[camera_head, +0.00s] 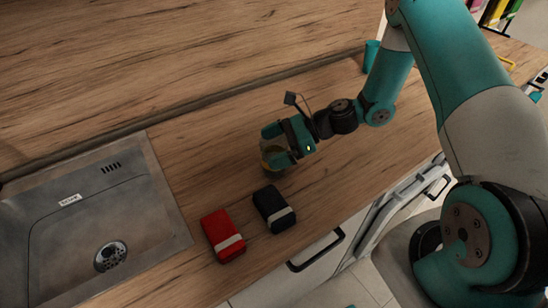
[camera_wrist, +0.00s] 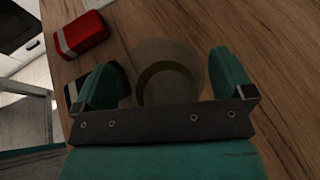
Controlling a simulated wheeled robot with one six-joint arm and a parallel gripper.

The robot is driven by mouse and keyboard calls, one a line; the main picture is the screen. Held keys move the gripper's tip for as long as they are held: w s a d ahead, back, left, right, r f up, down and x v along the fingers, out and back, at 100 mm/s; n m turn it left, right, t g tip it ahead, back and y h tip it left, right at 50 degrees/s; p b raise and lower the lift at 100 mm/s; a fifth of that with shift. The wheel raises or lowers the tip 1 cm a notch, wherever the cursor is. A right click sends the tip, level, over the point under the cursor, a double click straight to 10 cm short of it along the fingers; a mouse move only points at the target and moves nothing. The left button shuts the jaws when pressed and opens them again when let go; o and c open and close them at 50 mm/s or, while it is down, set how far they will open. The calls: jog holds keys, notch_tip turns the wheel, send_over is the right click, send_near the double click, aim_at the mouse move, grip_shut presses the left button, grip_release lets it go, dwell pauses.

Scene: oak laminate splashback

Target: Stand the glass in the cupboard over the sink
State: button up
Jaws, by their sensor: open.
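My gripper (camera_head: 271,145) is open, low over the counter right of the sink. The glass (camera_head: 269,150) is see-through with a yellowish tint and is mostly hidden by my fingers in the head view. In the wrist view the glass (camera_wrist: 168,84) stands between my two spread fingers (camera_wrist: 168,82), with a gap visible on each side. The sink (camera_head: 75,225) is at the left in the head view. The cupboard over the sink is not in view.
A red box (camera_head: 223,236) and a black box (camera_head: 273,208), each with a pale band, lie on the counter (camera_head: 215,170) near its front edge. A teal cup (camera_head: 371,55) stands at the back. A wooden splashback (camera_head: 150,60) rises behind. Counter between sink and gripper is clear.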

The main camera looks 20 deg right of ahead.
jog(key=c, duration=1.5)
jog(key=shift+r, duration=0.1)
notch_tip(320, 180, up, 20)
jog(key=shift+s+f+b, duration=0.1)
jog(key=shift+b, duration=0.6)
